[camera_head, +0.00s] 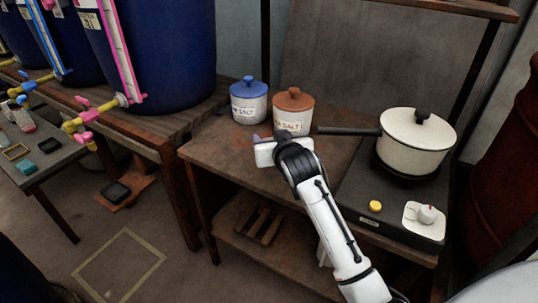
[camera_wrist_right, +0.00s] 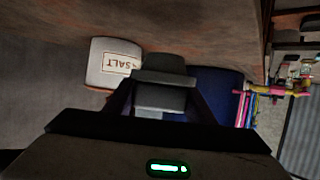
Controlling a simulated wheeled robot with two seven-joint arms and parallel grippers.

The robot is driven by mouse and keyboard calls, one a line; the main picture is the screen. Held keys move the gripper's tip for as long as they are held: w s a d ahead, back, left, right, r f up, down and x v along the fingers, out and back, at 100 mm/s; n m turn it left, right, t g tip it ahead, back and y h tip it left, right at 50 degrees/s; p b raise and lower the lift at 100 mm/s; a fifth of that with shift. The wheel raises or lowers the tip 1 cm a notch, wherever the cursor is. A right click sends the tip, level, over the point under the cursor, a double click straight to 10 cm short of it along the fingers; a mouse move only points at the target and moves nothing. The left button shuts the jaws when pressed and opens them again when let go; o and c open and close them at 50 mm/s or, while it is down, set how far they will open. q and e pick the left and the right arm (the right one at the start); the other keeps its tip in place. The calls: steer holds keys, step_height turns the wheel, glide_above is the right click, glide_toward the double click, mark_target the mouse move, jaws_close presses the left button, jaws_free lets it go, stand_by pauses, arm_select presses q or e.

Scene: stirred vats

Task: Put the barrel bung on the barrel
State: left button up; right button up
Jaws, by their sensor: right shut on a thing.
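My right gripper (camera_head: 258,140) is over the wooden table, just in front of the salt jars; its fingers are mostly hidden by the wrist in the head view. In the right wrist view, the gripper (camera_wrist_right: 160,92) is shut on a grey block-like piece (camera_wrist_right: 165,68), wider at its far end, which may be the barrel bung; I cannot tell for sure. A dark red barrel (camera_head: 507,175) stands at the right edge, partly cut off, and its top is only partly seen. My left gripper is not in view.
A blue-lidded jar (camera_head: 248,106) and a brown-lidded salt jar (camera_head: 294,105) stand behind the gripper. A white pot (camera_head: 412,150) sits on a black hotplate (camera_head: 365,205) at right, its handle pointing left. Blue vats (camera_head: 165,50) with pipes stand left on a bench.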

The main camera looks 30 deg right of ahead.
step_height(320, 180, down, 4)
steer(key=shift+f+b, duration=0.25)
steer(key=shift+b, duration=0.25)
steer(key=o, duration=1)
steer(key=shift+o, duration=0.2)
steer(key=shift+s, duration=0.1)
